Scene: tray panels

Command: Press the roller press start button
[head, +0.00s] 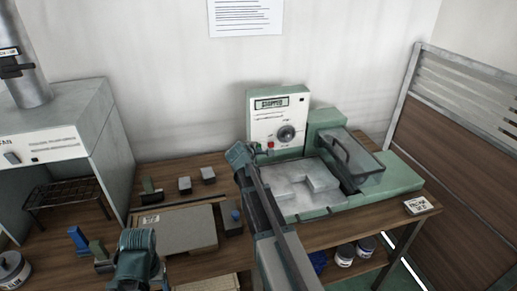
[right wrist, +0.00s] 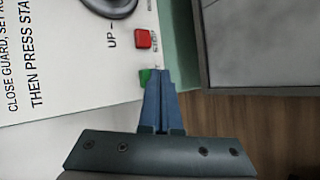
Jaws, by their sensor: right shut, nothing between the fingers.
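The roller press (head: 400,178) stands on the wooden bench. Its white control panel (head: 290,105) has a display (head: 271,103) that appears to read STOPPED, a dark dial (head: 287,133) and a red button (head: 270,145). In the right wrist view the red button (right wrist: 142,39) sits above a green button (right wrist: 145,76). My right gripper (right wrist: 162,73) is shut and empty. Its fingertips overlap the green button's right edge in that view; I cannot tell whether they touch it. In the head view the gripper is in front of the panel's lower left. My left gripper's fingers are not in view.
A clear guard (head: 352,158) with a dark handle covers the press's right part; its exact position is hard to tell. A flat board (head: 173,232) and small blocks lie left of my right arm. A fume hood (head: 60,125) stands far left, and a partition (head: 460,150) right.

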